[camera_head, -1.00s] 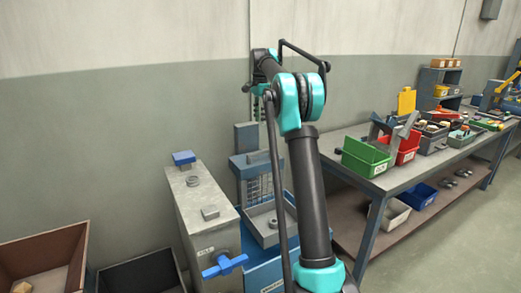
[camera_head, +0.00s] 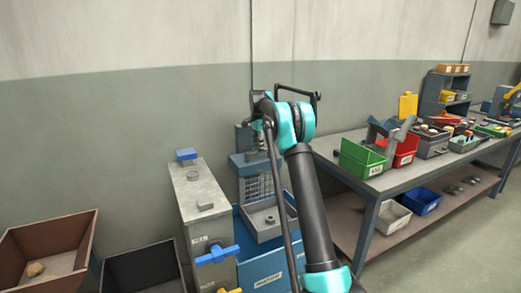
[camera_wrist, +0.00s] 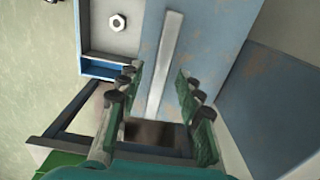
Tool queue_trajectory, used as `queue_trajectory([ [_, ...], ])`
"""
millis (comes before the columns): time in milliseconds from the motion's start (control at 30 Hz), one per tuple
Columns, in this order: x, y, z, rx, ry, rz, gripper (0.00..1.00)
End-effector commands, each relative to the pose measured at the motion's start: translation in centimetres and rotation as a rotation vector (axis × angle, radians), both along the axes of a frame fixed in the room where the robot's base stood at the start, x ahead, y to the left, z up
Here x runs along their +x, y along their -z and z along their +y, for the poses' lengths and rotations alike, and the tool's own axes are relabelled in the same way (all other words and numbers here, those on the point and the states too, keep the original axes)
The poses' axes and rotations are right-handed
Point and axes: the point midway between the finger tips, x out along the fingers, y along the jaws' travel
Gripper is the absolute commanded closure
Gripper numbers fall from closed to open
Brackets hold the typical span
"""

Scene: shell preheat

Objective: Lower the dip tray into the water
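In the head view, a blue-grey upright frame with a mesh front (camera_head: 257,187) stands behind a grey tray (camera_head: 250,226) holding a small ring-shaped part. The tray sits at a blue tank (camera_head: 262,272); I see no water surface. I cannot tell which piece is the dip tray. My gripper is mostly hidden behind my arm in the head view, near the top of the upright. In the wrist view my gripper (camera_wrist: 158,108) is open, its green fingers apart. Beyond them are a blue-grey plate (camera_wrist: 205,45) with a pale strip and a pale tray (camera_wrist: 95,35) with a hex nut.
A grey cabinet (camera_head: 198,225) with a blue handle (camera_head: 217,255) stands left of the tank. Brown (camera_head: 40,245) and black (camera_head: 145,272) bins are further left. A workbench (camera_head: 400,173) with green and red bins is on the right. Open floor lies at the lower right.

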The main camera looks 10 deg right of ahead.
Motion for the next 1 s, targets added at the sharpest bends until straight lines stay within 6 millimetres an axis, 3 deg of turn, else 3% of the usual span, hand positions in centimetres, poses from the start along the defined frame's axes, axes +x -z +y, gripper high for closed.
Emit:
queue_trajectory([
  [233,0.03,0.07,0.02,0.0,0.0,0.0,0.64],
  [533,0.02,0.05,0.01,0.0,0.0,0.0,1.0],
  [1000,0.02,0.4,0.01,0.0,0.0,0.0,1.0],
])
